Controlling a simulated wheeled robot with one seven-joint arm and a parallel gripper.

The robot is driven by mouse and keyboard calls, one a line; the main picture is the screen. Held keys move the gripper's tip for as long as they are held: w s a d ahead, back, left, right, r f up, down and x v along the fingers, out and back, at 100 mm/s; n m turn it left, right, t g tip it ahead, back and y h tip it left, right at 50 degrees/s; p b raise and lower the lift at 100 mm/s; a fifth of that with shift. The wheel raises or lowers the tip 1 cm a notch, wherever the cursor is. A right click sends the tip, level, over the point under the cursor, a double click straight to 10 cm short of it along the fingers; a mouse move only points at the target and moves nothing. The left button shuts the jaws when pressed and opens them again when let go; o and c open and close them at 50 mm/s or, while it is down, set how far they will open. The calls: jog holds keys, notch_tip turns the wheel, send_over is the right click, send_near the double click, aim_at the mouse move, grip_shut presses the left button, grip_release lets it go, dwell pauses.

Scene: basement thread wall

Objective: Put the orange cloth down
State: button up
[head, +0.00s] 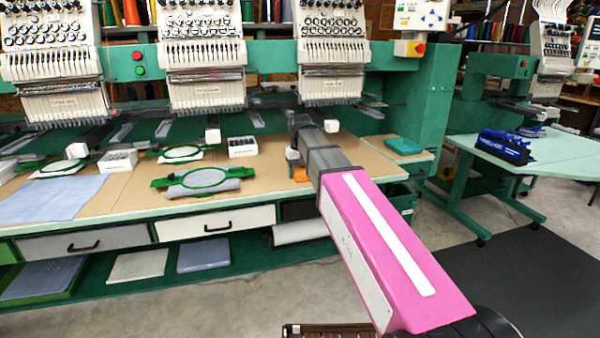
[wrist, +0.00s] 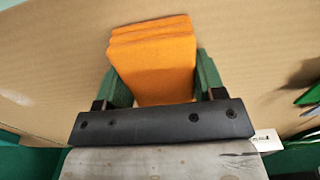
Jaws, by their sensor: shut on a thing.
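The folded orange cloth (wrist: 152,55) is between the green fingers of my gripper (wrist: 161,74) in the wrist view, and the fingers are shut on it. Its folded layers show at the far end. In the head view a small part of the orange cloth (head: 293,155) shows at the left of my arm's end, low over the brown tabletop (head: 262,180). My arm hides the rest of it and most of the gripper. I cannot tell whether the cloth touches the tabletop.
A green hoop with grey fabric (head: 203,181) and a white box (head: 242,146) lie left of the cloth. A blue cloth (head: 52,198) lies farther left. Embroidery machine heads (head: 203,75) hang behind. A green tray (head: 403,146) sits to the right. Bare tabletop surrounds the gripper.

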aim_at(300, 169)
jog(key=shift+f, duration=0.35)
jog(key=o, duration=0.9)
jog(key=shift+s, duration=0.1)
jog(key=shift+o, duration=0.7)
jog(key=shift+r, duration=0.5)
notch_tip(300, 169, up, 12)
jog(key=shift+f, duration=0.1)
